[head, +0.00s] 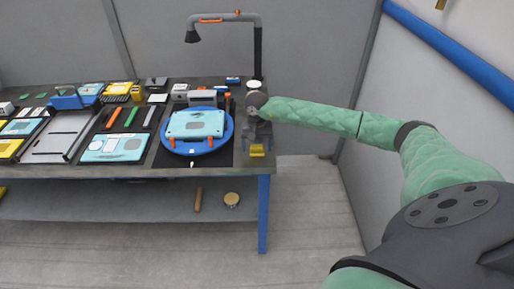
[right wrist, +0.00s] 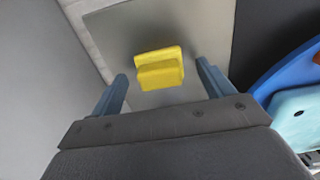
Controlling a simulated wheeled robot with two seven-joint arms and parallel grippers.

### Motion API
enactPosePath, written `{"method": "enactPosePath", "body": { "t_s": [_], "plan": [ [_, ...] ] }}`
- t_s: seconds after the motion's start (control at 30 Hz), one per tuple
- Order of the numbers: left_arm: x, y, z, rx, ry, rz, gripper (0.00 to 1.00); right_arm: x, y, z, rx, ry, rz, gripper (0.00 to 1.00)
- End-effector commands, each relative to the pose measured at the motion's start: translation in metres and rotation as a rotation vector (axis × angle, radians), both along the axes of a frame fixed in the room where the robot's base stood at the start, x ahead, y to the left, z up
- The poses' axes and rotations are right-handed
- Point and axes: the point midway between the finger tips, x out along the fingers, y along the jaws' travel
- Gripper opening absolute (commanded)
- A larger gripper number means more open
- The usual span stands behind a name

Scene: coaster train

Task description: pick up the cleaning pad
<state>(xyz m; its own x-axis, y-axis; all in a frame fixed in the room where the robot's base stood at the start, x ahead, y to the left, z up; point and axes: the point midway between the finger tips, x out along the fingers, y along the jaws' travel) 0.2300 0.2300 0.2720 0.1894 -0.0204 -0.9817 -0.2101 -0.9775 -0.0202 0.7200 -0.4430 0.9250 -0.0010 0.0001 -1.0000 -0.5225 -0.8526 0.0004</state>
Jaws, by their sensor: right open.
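The cleaning pad looks like a small yellow block (right wrist: 160,74) on a grey surface in the right wrist view. It also shows in the head view (head: 257,151) at the right front corner of the bench. My right gripper (right wrist: 162,68) is open, with one finger to each side of the pad in the picture and nothing held. In the head view my right gripper (head: 257,143) is over that corner, just behind the pad. How high the fingertips are above the pad is hard to tell. My left gripper is not in view.
A blue round turntable (head: 231,128) carrying a light teal plate (head: 195,123) stands left of my right gripper. A lamp post (head: 257,55) rises at the back right. Trays and tools fill the bench (head: 150,171) further left. The floor right of the bench is clear.

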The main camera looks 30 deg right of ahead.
Motion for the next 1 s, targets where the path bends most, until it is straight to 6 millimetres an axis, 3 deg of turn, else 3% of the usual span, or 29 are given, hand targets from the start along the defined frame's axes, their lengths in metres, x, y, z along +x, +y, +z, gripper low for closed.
{"method": "enactPosePath", "body": {
  "t_s": [0.37, 0.63, 1.0],
  "plan": [
    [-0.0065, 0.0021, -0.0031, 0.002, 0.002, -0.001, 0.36, -0.0001, 0.0001, -0.0071, -0.001, -0.001, 0.0, 0.8],
    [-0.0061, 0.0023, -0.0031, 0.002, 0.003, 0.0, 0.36, -0.0001, 0.0001, -0.0068, -0.001, -0.001, 0.0, 0.28],
    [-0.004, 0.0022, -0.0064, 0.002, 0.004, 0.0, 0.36, 0.0005, -0.0002, -0.0029, 0.0, -0.002, 0.0, 0.28]
  ]
}}
